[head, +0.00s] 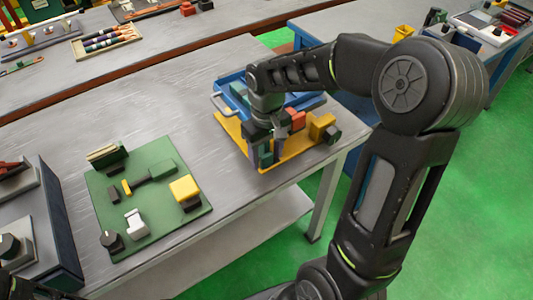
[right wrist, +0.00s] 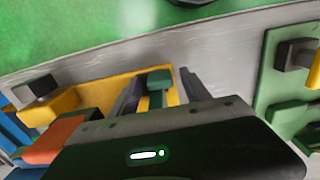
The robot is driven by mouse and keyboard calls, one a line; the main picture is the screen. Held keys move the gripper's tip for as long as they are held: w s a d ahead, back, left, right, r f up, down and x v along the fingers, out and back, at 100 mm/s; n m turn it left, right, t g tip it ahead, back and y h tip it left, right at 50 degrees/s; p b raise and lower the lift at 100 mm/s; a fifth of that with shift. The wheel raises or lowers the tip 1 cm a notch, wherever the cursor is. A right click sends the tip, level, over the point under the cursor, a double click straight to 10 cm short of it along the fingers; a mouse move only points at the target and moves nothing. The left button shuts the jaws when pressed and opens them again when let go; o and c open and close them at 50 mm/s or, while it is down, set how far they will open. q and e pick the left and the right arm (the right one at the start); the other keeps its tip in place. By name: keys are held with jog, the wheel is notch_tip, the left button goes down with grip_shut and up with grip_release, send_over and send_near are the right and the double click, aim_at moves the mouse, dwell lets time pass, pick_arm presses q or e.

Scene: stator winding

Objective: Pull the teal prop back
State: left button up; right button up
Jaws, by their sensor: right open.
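The teal prop (head: 265,154) stands on the yellow base plate (head: 289,155), at its near side and partly hidden by my gripper in the head view. In the right wrist view the teal prop (right wrist: 158,84) shows between the two dark fingers. My right gripper (head: 264,146) is open and points down over the prop, one finger on each side of it. In the right wrist view the fingers (right wrist: 160,76) stand apart; I cannot tell whether either touches the prop. My left gripper does not show.
A blue tray (head: 229,84), a red-orange block (head: 296,118) and a yellow block (head: 322,125) crowd around the gripper. A green board (head: 151,218) with several parts lies to the left.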

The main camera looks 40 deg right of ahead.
jog(key=shift+f, duration=0.15)
jog(key=shift+c, duration=0.2)
grip_shut()
dwell(0.4)
dwell(0.8)
